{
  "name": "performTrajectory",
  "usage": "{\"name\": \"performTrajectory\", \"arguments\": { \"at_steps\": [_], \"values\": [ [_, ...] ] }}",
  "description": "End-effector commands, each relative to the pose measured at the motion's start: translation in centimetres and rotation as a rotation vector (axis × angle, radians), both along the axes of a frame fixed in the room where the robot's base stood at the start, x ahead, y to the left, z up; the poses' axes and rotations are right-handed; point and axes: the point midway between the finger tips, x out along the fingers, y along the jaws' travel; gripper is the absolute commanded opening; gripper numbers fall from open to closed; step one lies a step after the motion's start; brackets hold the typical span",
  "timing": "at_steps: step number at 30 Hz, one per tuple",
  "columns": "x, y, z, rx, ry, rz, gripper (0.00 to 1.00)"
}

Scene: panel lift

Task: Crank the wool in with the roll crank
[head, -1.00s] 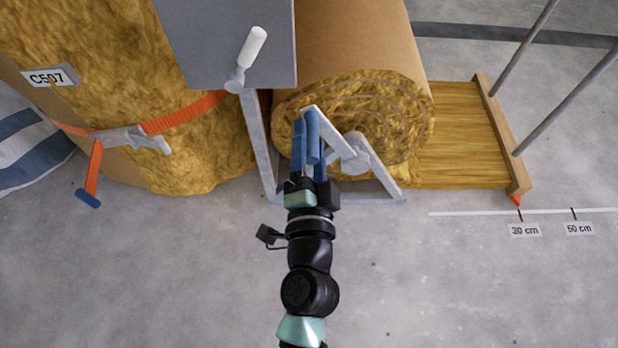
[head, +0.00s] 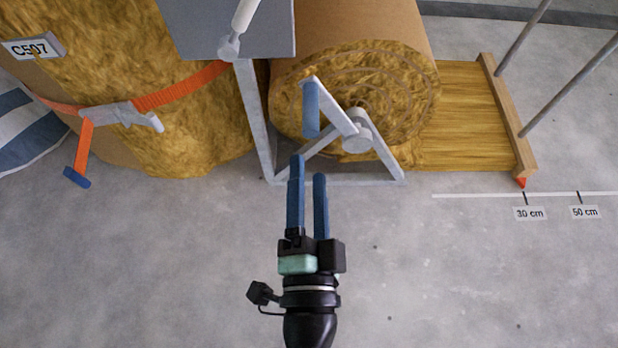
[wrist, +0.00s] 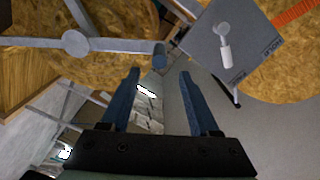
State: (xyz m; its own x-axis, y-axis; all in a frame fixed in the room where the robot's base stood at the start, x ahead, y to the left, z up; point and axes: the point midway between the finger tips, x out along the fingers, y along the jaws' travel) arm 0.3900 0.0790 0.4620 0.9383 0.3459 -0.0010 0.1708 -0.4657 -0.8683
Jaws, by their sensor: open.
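The roll crank has a grey arm (head: 335,108) running from the hub (head: 357,132) up and left to a blue handle (head: 311,110). In the wrist view the handle (wrist: 160,56) shows just beyond my fingertips. The wool roll (head: 370,75) sits on a grey frame behind the crank. A flat strip of wool (head: 460,115) runs right to a wooden bar (head: 510,115); its red pointer (head: 522,183) is close to the 30 cm mark. My gripper (head: 308,166) is open and empty, on the near side of the handle and apart from it.
A grey panel box (head: 230,30) with a white-handled lever (head: 243,18) stands left of the roll. A wool bale (head: 190,130) with an orange strap (head: 185,88) is further left. Two grey rods (head: 570,85) rise at the right. The near floor is clear.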

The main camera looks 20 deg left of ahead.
Motion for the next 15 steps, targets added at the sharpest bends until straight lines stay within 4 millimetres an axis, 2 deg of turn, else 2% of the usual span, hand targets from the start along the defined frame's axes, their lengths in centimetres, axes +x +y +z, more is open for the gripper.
{"name": "performTrajectory", "arguments": {
  "at_steps": [8, 11, 15],
  "values": [
    [0.11, 0.0, 0.05, -0.068, -0.025, -0.001, 0.62],
    [0.25, -0.02, 0.1, -0.201, -0.073, -0.003, 0.62],
    [0.53, 0.01, 0.09, -0.476, -0.173, -0.003, 0.62]
  ]
}}
